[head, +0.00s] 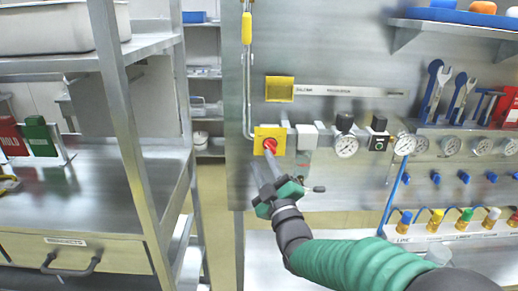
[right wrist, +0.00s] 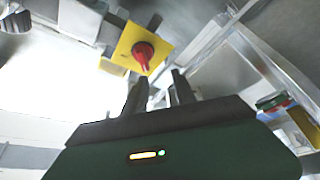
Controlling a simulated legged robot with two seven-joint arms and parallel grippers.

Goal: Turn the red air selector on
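The red air selector (head: 269,145) is a red rotary knob on a yellow square plate (head: 260,134), fixed to the steel panel. In the right wrist view the red knob (right wrist: 143,55) sits on its yellow plate (right wrist: 127,41), just beyond the fingertips. My right gripper (head: 268,164) reaches up to the knob from below. In the right wrist view its two dark fingers (right wrist: 157,84) stand apart with a gap between them, and the knob is ahead of that gap. Contact with the knob cannot be told. My left gripper is not in view.
A white box (head: 307,136) and a gauge (head: 346,146) sit right of the selector. A yellow-handled pipe (head: 247,30) runs down above it. A steel shelf (head: 95,190) with red and green blocks stands at left. Several wrenches hang at upper right.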

